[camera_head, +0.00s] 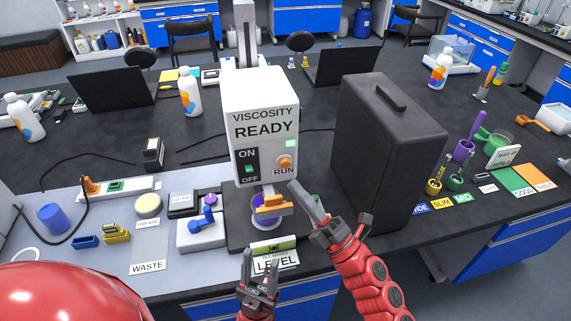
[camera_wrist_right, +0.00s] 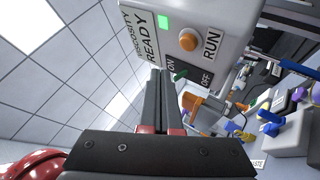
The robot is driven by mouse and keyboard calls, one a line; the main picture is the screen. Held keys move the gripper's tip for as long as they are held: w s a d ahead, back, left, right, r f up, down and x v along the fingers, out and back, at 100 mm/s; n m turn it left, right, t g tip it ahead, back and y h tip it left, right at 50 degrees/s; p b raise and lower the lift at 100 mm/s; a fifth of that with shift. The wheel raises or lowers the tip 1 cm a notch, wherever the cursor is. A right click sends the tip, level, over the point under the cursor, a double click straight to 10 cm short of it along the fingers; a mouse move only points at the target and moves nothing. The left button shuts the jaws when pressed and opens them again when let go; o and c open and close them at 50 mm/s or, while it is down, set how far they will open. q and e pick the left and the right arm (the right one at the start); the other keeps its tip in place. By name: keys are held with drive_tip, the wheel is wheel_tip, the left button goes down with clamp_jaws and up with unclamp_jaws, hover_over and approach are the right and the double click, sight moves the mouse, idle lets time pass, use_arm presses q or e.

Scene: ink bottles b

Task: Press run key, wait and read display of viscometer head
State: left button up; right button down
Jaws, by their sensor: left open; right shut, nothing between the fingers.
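The viscometer head (camera_head: 262,125) is a white box on a stand in the middle of the table. Its display reads "VISCOSITY READY" (camera_head: 264,130). The orange run key (camera_head: 285,162) sits above the word "RUN", with a lit green square above it. A green ON/OFF switch (camera_head: 249,169) is to its left. The run key also shows in the right wrist view (camera_wrist_right: 189,40). My right gripper (camera_head: 294,186) is shut and empty, just below the run key and apart from it. My left gripper (camera_head: 259,262) is open and empty, low at the table's front edge.
An orange clamp and a purple-rimmed cup (camera_head: 260,212) stand under the head. A level (camera_head: 273,246) lies in front. A tall black case (camera_head: 385,145) stands close on the right. A blue-handled device (camera_head: 203,230) and a WASTE card (camera_head: 148,267) are at left.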

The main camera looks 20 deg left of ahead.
sight(276, 154)
drive_tip(key=shift+w+a+r+b, duration=0.1)
drive_tip(key=shift+w+a+b, duration=0.2)
drive_tip(key=shift+w+a, duration=0.35)
drive_tip(key=shift+w+a+b, duration=0.3)
drive_tip(key=shift+w+a, duration=0.15)
drive_tip(key=shift+w, duration=0.4)
drive_tip(key=shift+w, duration=0.1)
idle(0.9)
drive_tip(key=shift+w+a+b, duration=0.2)
drive_tip(key=shift+w+b, duration=0.05)
drive_tip(key=shift+b, duration=0.1)
drive_tip(key=shift+w+a+b, duration=0.25)
drive_tip(key=shift+w+b, duration=0.05)
drive_tip(key=shift+w, duration=0.1)
idle(0.7)
drive_tip(key=shift+s, duration=0.1)
drive_tip(key=shift+s+d, duration=0.45)
drive_tip(key=shift+s, duration=0.2)
